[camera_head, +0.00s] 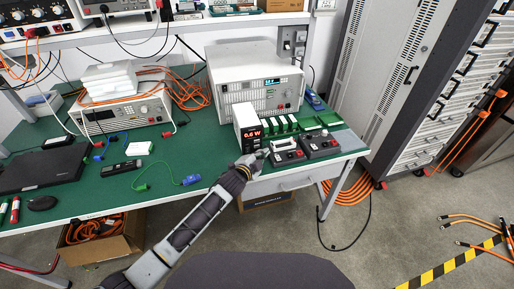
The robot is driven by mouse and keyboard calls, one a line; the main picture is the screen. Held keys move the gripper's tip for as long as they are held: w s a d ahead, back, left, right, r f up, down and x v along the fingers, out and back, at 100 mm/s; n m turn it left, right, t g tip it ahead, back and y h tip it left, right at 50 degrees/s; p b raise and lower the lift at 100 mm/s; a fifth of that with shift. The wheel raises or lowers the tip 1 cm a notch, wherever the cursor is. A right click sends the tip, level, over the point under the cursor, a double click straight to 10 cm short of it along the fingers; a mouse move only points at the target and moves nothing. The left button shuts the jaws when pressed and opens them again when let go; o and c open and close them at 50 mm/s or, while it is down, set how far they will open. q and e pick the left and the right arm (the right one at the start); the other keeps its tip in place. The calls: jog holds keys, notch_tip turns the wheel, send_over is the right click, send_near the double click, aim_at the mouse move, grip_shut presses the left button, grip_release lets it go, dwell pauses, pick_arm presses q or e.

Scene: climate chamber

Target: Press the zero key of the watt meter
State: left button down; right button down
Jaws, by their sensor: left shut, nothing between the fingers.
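The watt meter (241,113) is an upright white box with a black front and a red display that appears to read 0.6 W or 0.0 W. It stands on the green bench mat, left of a row of green boards. My left gripper (263,154) is shut and empty, just below the front of the meter. The gripper covers the lower front, so the zero key cannot be made out. I cannot tell whether the fingertips touch the meter. My right gripper is not in view.
Two dark modules with red parts (320,146) stand close to the right of the gripper. A large white instrument (240,70) is behind the meter. A blue-ended green cable (190,180) lies left; the mat (205,150) is bare there.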

pick_arm(q)
jog(key=shift+w+a, duration=0.1)
jog(key=shift+w, duration=0.2)
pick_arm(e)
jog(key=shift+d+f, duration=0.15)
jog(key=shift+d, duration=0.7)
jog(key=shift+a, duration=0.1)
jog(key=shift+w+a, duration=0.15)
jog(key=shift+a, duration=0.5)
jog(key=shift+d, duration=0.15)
pick_arm(q)
jog(key=shift+w+a, duration=0.1)
jog(key=shift+w, duration=0.25)
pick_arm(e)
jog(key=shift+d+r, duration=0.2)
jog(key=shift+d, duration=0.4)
